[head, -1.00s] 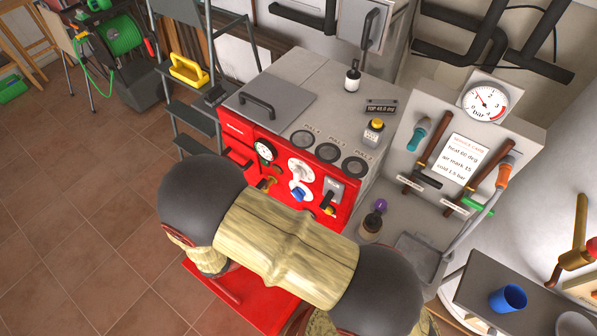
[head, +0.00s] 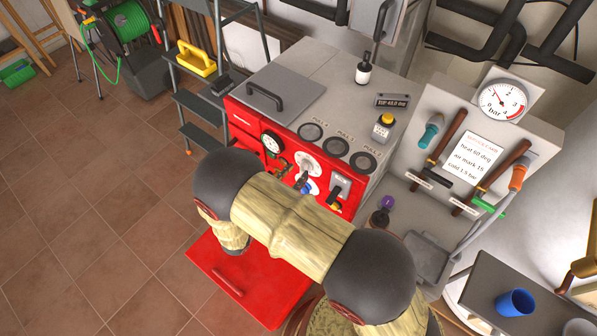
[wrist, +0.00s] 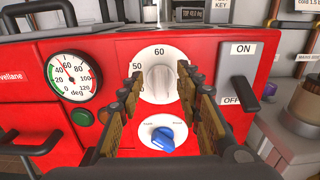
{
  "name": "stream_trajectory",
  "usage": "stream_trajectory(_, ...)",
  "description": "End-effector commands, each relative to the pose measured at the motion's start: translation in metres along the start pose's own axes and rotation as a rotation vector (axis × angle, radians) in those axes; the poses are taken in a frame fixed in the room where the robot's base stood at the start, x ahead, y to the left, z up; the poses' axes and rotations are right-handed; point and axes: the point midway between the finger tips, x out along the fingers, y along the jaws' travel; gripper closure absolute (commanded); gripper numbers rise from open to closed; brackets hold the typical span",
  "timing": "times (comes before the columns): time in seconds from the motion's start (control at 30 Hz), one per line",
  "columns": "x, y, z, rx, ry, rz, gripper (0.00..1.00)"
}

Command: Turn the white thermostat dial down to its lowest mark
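The white thermostat dial (wrist: 158,82) sits on the red boiler front in the wrist view, with the marks 50 and 60 beside and above it. It also shows in the head view (head: 309,162). My gripper (wrist: 160,75) is open, with one finger to the left and one to the right of the dial's raised grip. Gaps show between the fingers and the grip, and contact cannot be made out. The right finger hides the dial's right side and any marks there. The dial's pointer is hard to make out.
A blue knob (wrist: 163,138) on a white disc is just below the dial. A temperature gauge (wrist: 75,76) is to the left and an ON/OFF switch (wrist: 240,75) to the right. A red panel (head: 245,280) juts out low in front of the boiler.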

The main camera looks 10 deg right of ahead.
Motion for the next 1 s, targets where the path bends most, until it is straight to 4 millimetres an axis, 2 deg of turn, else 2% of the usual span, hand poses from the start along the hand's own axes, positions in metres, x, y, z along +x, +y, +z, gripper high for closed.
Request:
stream_trajectory(0.2,0.02,0.0,-0.001,0.0,0.001,-0.001,0.65)
stream_trajectory(0.5,0.022,0.0,0.0,0.0,0.001,0.0,0.65)
stream_trajectory(1.0,0.022,0.0,0.0,0.0,0.001,0.0,0.93)
